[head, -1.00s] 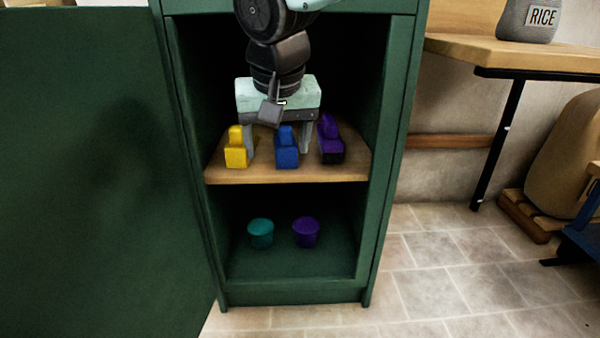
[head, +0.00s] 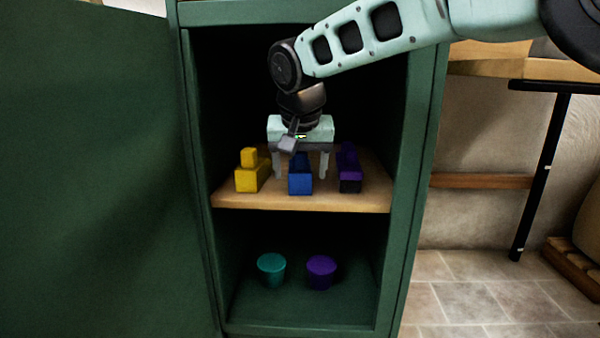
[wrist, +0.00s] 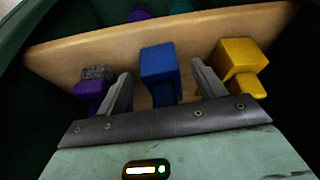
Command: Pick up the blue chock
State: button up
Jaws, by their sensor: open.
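The blue chock (head: 300,180) stands on the wooden shelf of the green cabinet, between a yellow chock and a purple one. My gripper (head: 300,174) is open and reaches down over the shelf, with one finger on each side of the blue chock in the head view. In the wrist view the blue chock (wrist: 159,72) shows between the two spread fingers (wrist: 163,84), with a gap on both sides. The gripper body hides the chock's near part in the wrist view.
The yellow chock (head: 252,175) is left and the purple chock (head: 349,170) right, both close to the fingers. Below, a teal cup-like piece (head: 271,268) and a purple one (head: 321,270) stand on the cabinet floor. Cabinet walls (head: 413,180) and the open door (head: 95,180) bound the space.

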jog(key=w+p, duration=0.2)
jog(key=w, duration=0.3)
jog(key=shift+w+a+r+p, duration=0.1)
jog(key=shift+r+p, duration=0.05)
jog(key=shift+p, duration=0.2)
jog(key=shift+w+f+b, duration=0.1)
jog(key=shift+f+b, duration=0.7)
jog(key=shift+b, duration=0.35)
jog(key=shift+r, duration=0.1)
jog(key=c, duration=1.2)
